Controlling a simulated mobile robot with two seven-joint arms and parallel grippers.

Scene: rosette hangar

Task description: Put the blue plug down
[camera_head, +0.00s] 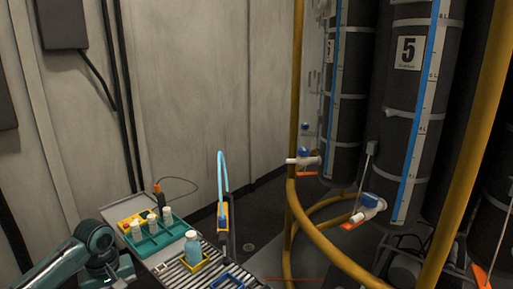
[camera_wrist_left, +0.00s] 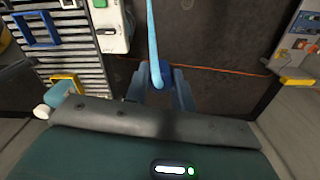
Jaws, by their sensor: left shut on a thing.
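My left gripper (camera_wrist_left: 159,78) shows in the left wrist view, its blue-grey fingers shut on the blue plug (camera_wrist_left: 157,82). A light blue hose-like length rises from between the fingers to the top of that view. The fingers hide much of the plug, and I cannot tell whether it touches anything below. In the head view my left arm comes in at the lower left, and its gripper cannot be made out. A light blue hose (camera_head: 221,168) arches above a yellow-orange and blue piece (camera_head: 223,214) beyond the roller rack. My right gripper is in neither view.
The roller rack (camera_head: 174,268) carries a blue bottle (camera_head: 193,248) in a yellow frame, and a blue frame (camera_head: 228,283). A green tray (camera_head: 150,246) holds several white-capped bottles. Yellow rails (camera_head: 330,252) and dark tanks (camera_head: 402,70) stand at the right.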

